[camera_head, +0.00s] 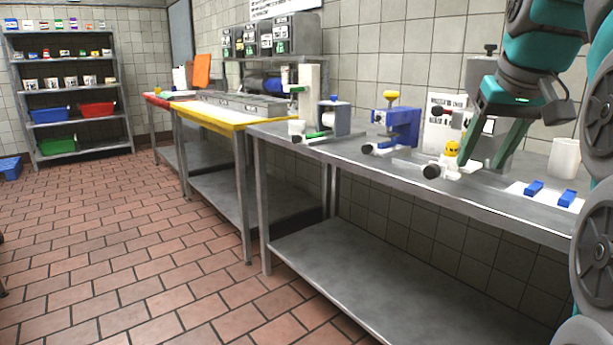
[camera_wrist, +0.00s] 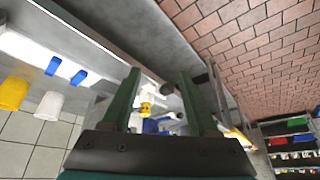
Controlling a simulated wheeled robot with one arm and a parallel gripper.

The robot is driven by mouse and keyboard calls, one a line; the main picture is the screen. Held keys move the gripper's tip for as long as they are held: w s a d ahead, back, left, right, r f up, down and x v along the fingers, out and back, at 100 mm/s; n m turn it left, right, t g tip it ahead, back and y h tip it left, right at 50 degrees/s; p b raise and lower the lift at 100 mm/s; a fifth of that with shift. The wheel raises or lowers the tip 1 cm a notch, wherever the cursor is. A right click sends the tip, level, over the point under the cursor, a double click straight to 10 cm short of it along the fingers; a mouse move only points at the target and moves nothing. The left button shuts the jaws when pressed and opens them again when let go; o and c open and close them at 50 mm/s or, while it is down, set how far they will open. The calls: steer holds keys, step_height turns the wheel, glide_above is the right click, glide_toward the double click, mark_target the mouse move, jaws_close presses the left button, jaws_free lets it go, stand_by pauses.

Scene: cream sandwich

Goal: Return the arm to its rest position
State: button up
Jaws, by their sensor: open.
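My arm reaches in from the right of the head view, with my gripper (camera_head: 490,160) pointing down over the right part of the steel table (camera_head: 350,153). Its two green fingers are spread apart. In the wrist view my gripper (camera_wrist: 158,73) also shows open, with nothing held between the fingers. A small white device with a yellow part (camera_head: 452,149) stands by the fingers in the head view. That yellow part also shows between the fingers in the wrist view (camera_wrist: 146,107). Whether the fingers touch anything is unclear.
A white board (camera_head: 517,189) with two blue pieces (camera_head: 534,187) lies right of my gripper, before a white cup (camera_head: 565,158). A blue device (camera_head: 402,128) stands to the left. The wall is close behind. Tiled floor (camera_head: 130,250) is clear at left, up to a shelf rack (camera_head: 82,148).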

steer(key=s+a+f+g, duration=0.1)
steer(key=s+a+f, duration=0.25)
steer(key=f, duration=0.35)
steer(key=s+a+f+g+y, duration=0.1)
steer(key=s+a+f+g, duration=0.2)
steer(key=f, duration=0.4)
steer(key=s+a+f, duration=0.3)
steer(key=s+f, duration=0.1)
steer(key=f, duration=0.2)
steer(key=s+a+f+n+g, duration=0.1)
steer(key=s+a+f+g, duration=0.2)
steer(key=s+f, duration=1.4)
steer(key=shift+s+f+h, duration=0.15)
steer(key=shift+s+h, duration=0.05)
steer(key=shift+h, duration=0.1)
